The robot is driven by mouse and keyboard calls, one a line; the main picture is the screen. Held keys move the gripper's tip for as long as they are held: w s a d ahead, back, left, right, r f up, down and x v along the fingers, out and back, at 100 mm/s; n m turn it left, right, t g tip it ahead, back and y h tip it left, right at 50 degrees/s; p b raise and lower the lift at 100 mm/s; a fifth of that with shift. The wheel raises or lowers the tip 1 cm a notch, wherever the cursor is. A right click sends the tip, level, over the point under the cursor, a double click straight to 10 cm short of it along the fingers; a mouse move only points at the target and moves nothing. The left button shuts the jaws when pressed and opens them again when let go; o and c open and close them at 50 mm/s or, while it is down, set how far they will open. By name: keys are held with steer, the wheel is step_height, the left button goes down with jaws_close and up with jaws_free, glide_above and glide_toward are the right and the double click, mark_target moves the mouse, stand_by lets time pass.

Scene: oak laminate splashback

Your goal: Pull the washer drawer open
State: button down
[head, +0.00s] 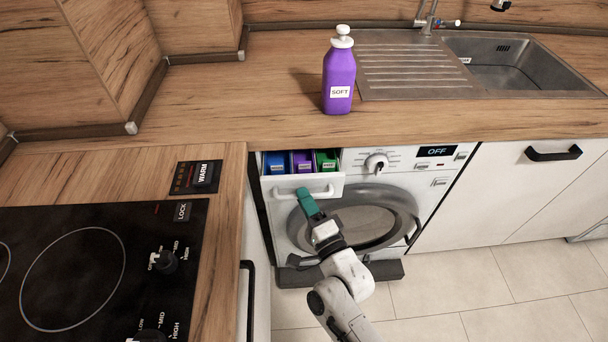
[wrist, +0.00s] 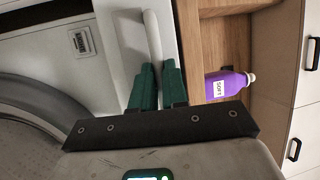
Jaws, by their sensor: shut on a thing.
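The washer drawer (head: 295,181) is pulled out at the top left of the washing machine (head: 410,178). Its blue, purple and green compartments show from above in the head view. My gripper (head: 304,192) is shut on the white drawer handle (head: 324,192), near its middle. In the wrist view the green fingers of my gripper (wrist: 158,66) stand on either side of the handle (wrist: 152,36). The fingertips hide part of the handle.
A purple SOFT bottle (head: 339,78) stands upright on the wooden counter (head: 230,100) above the washer. A black hob (head: 75,260) is at the left, with a cabinet handle (head: 247,300) beside my arm. Tiled floor (head: 480,290) is clear at the right.

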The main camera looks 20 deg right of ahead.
steer(key=s+a+p, duration=0.2)
steer(key=s+a, duration=0.1)
steer(key=s, duration=0.7)
steer(key=shift+a, duration=0.1)
steer(key=c, duration=1.2)
jaws_free()
steer(key=shift+o, duration=0.2)
steer(key=a+b+v, duration=0.1)
steer(key=b+v, duration=0.1)
steer(key=v, duration=0.8)
steer(key=shift+s+d, duration=0.35)
steer(key=shift+d, duration=0.15)
